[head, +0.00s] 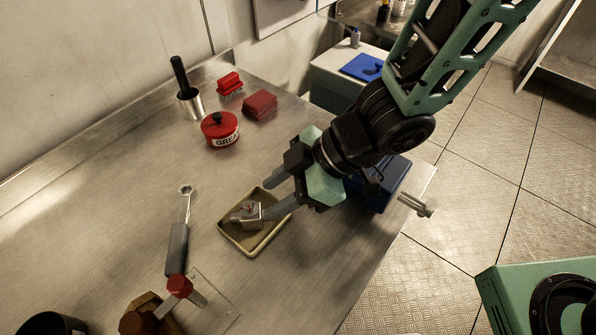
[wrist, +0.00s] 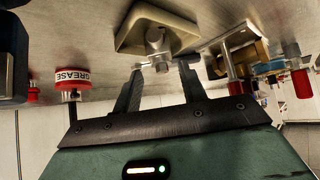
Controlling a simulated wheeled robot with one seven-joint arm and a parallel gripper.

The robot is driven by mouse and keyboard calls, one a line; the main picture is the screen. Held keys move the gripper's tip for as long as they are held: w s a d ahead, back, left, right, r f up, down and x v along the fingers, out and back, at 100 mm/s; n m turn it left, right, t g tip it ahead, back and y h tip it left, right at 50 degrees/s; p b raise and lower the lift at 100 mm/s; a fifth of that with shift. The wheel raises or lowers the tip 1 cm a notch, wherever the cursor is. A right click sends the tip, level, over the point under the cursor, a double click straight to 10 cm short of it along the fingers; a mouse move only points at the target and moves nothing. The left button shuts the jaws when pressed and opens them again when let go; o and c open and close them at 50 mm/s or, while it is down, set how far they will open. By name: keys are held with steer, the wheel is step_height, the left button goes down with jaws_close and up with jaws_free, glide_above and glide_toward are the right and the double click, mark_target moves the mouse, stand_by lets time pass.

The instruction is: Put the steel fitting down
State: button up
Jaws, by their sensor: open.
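The steel fitting (head: 247,213) sits in a shallow cream tray (head: 226,233) on the steel bench. In the wrist view the fitting (wrist: 157,47) shows a round boss and lies just beyond and between my fingertips, over the cream tray (wrist: 186,28). My gripper (head: 266,200) reaches in from the right at the tray's right side. In the wrist view my gripper (wrist: 160,66) is open, with a gap between each finger and the fitting's body. Whether a fingertip touches the fitting or the tray I cannot tell.
A wrench-like tool (head: 179,240) lies left of the tray. A dark blue box (head: 392,180) is at the bench's right edge.

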steer(key=w+d+r+m+t+h+p, duration=0.1)
steer(key=w+d+r+m+t+h, duration=0.1)
steer(key=d+r+m+h, duration=0.3)
steer(key=w+d+r+m+t+h, duration=0.1)
steer(key=w+d+r+m+t, duration=0.15)
steer(key=d, duration=0.45)
steer(key=s+d+r+m+g+h, duration=0.2)
steer(key=s+d+m+g, duration=0.1)
steer(key=s, duration=0.7)
steer(key=shift+s+d+r+m+g, duration=0.25)
steer(key=shift+d+m+g, duration=0.15)
steer(key=shift+d, duration=0.25)
